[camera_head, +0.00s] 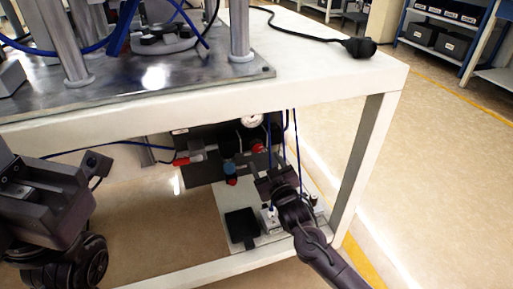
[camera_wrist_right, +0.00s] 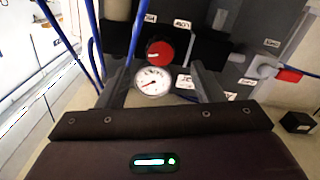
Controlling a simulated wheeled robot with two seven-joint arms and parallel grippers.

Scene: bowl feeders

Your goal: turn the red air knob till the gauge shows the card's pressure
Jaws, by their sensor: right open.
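The red air knob (camera_wrist_right: 159,53) sits on a dark panel in the right wrist view, with the round white gauge (camera_wrist_right: 152,81) just below it there. In the head view, the knob (camera_head: 258,148) shows under the table, below the gauge (camera_head: 252,120). The gauge's needle is too small to read surely. My right gripper (camera_wrist_right: 163,70) is open, its fingers on either side of the gauge and knob in the picture; I see no contact. It also shows in the head view (camera_head: 266,180). My left gripper (camera_head: 92,164) is at the left; its jaws are unclear. I cannot make out the card.
The white table (camera_head: 330,85) and its leg (camera_head: 364,160) frame the space around the panel. Blue hoses (camera_wrist_right: 135,45) run close to the right gripper. A red-handled valve (camera_head: 182,161) and a blue knob (camera_head: 230,169) are nearby. A black tray (camera_head: 241,226) lies below.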

